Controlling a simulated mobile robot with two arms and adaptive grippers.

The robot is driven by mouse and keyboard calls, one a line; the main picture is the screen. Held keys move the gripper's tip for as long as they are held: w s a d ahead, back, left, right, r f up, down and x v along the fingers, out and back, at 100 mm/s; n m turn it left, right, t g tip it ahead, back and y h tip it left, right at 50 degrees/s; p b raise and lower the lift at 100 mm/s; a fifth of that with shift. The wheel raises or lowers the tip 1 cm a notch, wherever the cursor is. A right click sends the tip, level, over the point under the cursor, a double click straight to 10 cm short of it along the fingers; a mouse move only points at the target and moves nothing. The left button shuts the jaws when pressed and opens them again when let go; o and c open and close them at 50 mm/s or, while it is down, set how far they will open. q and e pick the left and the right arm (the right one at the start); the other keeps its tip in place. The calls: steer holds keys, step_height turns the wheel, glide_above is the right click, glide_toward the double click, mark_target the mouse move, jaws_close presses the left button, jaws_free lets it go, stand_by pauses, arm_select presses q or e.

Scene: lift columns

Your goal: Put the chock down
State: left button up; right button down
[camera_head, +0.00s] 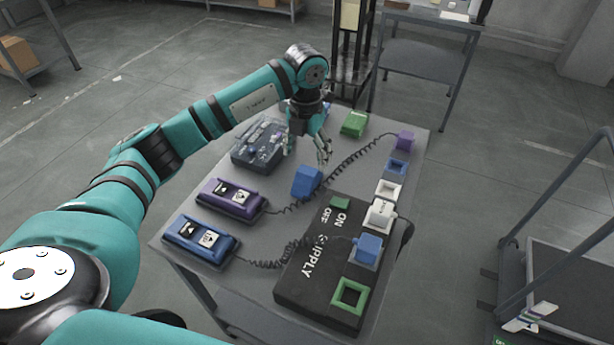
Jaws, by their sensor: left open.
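A blue wedge-like block (307,181), which looks like the chock, rests on the grey table (262,262) near its middle. My left gripper (308,154) points down above and just behind the blue block. Its fingers are apart, and I see nothing between them. A gap seems to show between fingers and block, but contact is hard to judge. A green block (354,123) of similar shape lies farther back on the table. My right gripper is not in view.
A black supply box (292,291) with coloured sockets fills the table's right front. Purple (231,199) and blue (201,239) pendants with coiled cables lie at the left, and a dark grey device (256,152) stands behind them. A cart (560,240) stands at the right.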

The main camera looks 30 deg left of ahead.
mark_target(307, 172)
arm_select(q)
step_height(307, 172, down, 3)
steer(key=shift+f, duration=0.15)
steer(key=shift+d+f+p, duration=0.1)
steer(key=shift+f+p, duration=0.35)
steer(key=shift+f, duration=0.1)
step_height(307, 172, down, 4)
steer(key=shift+f+p, duration=0.2)
steer(key=shift+p, duration=0.3)
steer(key=shift+c, duration=0.4)
steer(key=shift+r, duration=0.15)
jaws_close()
